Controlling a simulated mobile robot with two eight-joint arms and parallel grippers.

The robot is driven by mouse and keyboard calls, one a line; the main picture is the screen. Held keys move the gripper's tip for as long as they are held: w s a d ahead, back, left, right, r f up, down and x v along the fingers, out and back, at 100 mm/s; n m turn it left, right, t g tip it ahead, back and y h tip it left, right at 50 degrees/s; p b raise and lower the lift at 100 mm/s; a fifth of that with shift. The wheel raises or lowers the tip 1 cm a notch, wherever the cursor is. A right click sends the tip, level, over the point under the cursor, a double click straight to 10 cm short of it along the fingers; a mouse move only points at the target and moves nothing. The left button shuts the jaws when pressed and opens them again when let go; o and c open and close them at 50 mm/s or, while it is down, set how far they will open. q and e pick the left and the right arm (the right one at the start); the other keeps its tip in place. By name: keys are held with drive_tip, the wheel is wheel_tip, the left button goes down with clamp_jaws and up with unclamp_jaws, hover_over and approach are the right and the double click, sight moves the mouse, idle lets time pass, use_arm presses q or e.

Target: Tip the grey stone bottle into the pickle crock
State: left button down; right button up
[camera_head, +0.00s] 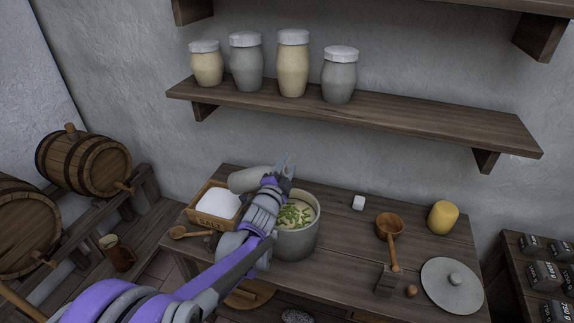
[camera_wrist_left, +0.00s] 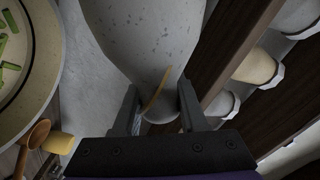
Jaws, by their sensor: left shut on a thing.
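The grey stone bottle (camera_head: 247,179) lies over nearly sideways in the air, above the back edge of the work table. In the left wrist view the speckled bottle (camera_wrist_left: 145,35) narrows between my fingers, with a tan cord across it. My left gripper (camera_head: 285,163) is shut on this narrow part; the wrist view shows its fingers (camera_wrist_left: 160,110) on either side. The grey pickle crock (camera_head: 298,245) stands open below and in front of the gripper, with green pieces in pale liquid. Its rim (camera_wrist_left: 50,85) shows at the left of the wrist view. My right gripper is out of view.
A shelf (camera_head: 430,121) with jars is above.

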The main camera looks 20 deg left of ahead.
use_arm(q)
drive_tip(key=shift+f+m+b, duration=0.8)
drive_tip(key=shift+f+m, duration=0.7)
drive_tip(key=shift+f, duration=0.55)
idle(0.4)
drive_tip(key=shift+d+f+m+b, duration=0.15)
drive_tip(key=shift+f+m+b, duration=1)
drive_tip(key=shift+f, duration=0.85)
idle(3.6)
